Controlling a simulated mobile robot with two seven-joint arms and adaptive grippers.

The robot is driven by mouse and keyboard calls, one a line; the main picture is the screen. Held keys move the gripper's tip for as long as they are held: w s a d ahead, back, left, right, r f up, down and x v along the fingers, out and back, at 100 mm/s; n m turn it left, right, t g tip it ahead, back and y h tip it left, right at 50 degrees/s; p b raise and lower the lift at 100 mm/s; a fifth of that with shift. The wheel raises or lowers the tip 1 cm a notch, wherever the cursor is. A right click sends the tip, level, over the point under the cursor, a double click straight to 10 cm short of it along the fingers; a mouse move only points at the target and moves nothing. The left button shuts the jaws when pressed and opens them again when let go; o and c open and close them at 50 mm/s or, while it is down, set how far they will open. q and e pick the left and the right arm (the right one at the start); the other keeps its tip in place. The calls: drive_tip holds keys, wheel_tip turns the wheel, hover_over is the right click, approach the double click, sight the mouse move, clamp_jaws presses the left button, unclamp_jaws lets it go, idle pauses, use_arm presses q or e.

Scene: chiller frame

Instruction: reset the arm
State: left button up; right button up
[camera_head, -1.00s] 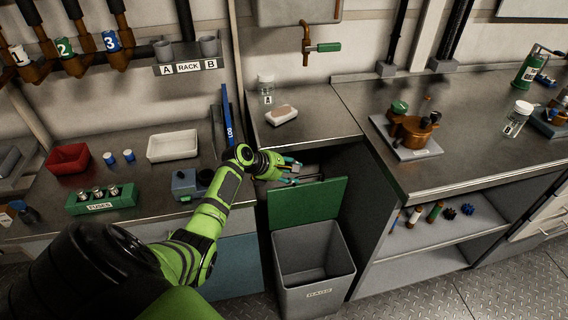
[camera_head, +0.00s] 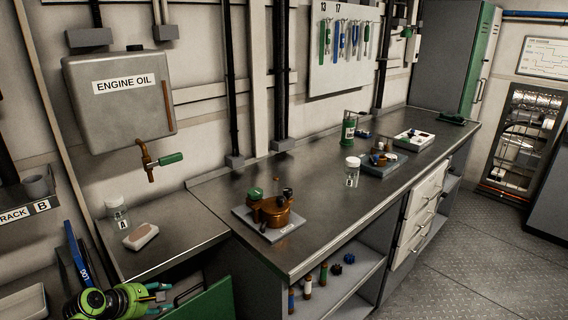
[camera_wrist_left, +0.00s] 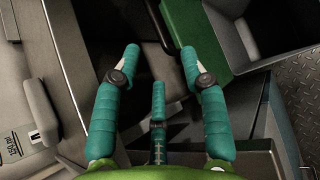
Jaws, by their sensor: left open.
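My left gripper (camera_head: 160,293) shows at the bottom left of the head view, at the end of my green arm. Its teal fingers are spread and nothing is between them. In the left wrist view the fingers of my left gripper (camera_wrist_left: 160,62) stand apart, over a dark gap below the counter's edge. A green panel (camera_head: 208,302) lies just right of the fingers in the head view. It also shows beyond the fingertips in the wrist view (camera_wrist_left: 190,22). My right gripper is not in view.
A pale block (camera_head: 141,236) and a jar (camera_head: 118,216) sit on the counter behind the gripper, below the engine oil tank (camera_head: 120,105). A copper device (camera_head: 270,212) stands on the long counter. The floor (camera_head: 440,270) at right is clear.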

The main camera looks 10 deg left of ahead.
use_arm(q)
drive_tip(key=s+d+f+m+g+y, duration=0.1)
drive_tip(key=s+d+f+m+g, duration=0.45)
drive_tip(key=s+d+m, duration=0.75)
drive_tip(key=s+d+r+m+y, duration=0.1)
drive_tip(key=s+d+r+m, duration=0.1)
drive_tip(key=s+d+m, duration=0.45)
drive_tip(key=s+d+r+m+y, duration=0.1)
drive_tip(key=s+d+r+m, duration=0.15)
drive_tip(key=s+m, duration=0.7)
wheel_tip(320, 180, down, 24)
drive_tip(key=s+g, duration=0.2)
drive_tip(key=s+a+f, duration=0.2)
drive_tip(key=s+f, duration=1.2)
drive_tip(key=s, duration=0.2)
drive_tip(key=shift+s+a+f+n+g, duration=0.15)
drive_tip(key=shift+a+n+g, duration=0.15)
drive_tip(key=shift+g, duration=0.05)
